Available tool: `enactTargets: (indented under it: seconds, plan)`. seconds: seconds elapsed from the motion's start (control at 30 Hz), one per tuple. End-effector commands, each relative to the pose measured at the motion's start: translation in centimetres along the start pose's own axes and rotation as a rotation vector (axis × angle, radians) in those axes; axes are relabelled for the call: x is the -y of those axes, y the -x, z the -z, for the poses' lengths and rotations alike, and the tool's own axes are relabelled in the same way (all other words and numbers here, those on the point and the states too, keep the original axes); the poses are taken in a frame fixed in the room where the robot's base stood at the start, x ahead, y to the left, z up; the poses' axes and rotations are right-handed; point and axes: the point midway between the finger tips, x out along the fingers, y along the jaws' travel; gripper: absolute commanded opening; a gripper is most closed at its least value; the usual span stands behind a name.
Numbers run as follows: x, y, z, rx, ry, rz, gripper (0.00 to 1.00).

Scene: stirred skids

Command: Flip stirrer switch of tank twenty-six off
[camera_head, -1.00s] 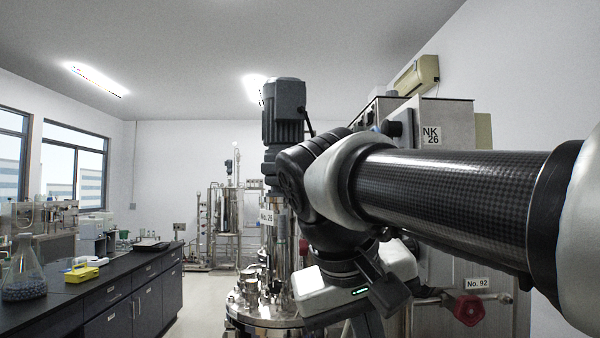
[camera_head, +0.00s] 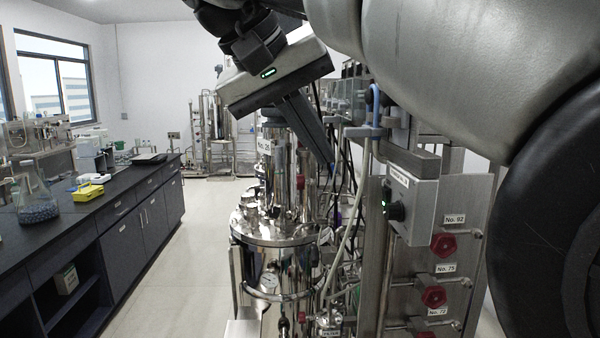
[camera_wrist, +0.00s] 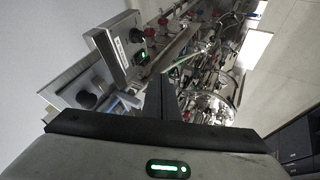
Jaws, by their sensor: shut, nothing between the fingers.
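A grey switch box (camera_head: 418,212) with a black knob (camera_head: 396,211) and a small green light stands right of centre in the head view. The label on its top is too small to read surely. In the wrist view the box (camera_wrist: 112,62) and its knob (camera_wrist: 137,35) show at upper left. The steel tank (camera_head: 272,232) stands left of the box, with a number label on its column that is hard to read now. My gripper (camera_head: 326,155) is shut and empty, pointing down right, above and left of the box and apart from it. In the wrist view its fingers (camera_wrist: 160,82) are together.
Red valve knobs (camera_head: 443,245) labelled No. 92, No. 75 and one more sit on the steel panel below the box. Hoses and cables (camera_head: 352,185) hang between tank and box. A dark bench (camera_head: 100,215) with glassware stands left, with clear floor between.

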Motion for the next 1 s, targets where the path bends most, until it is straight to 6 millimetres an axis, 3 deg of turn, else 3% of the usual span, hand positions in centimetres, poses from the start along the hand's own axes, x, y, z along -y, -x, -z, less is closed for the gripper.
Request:
enactTargets:
  seconds: [0.17,0.57,0.7,1.0]
  plan:
    - [-0.1,-2.0,-0.1,0.003,-0.001,-0.003,0.0]
    - [-0.1,-10.3,-0.1,0.004,-0.001,-0.002,0.0]
    - [-2.4,-10.7,0.1,0.001,-0.003,0.0,0.0]
    - [-3.7,-11.4,0.2,0.001,0.0,0.001,0.0]
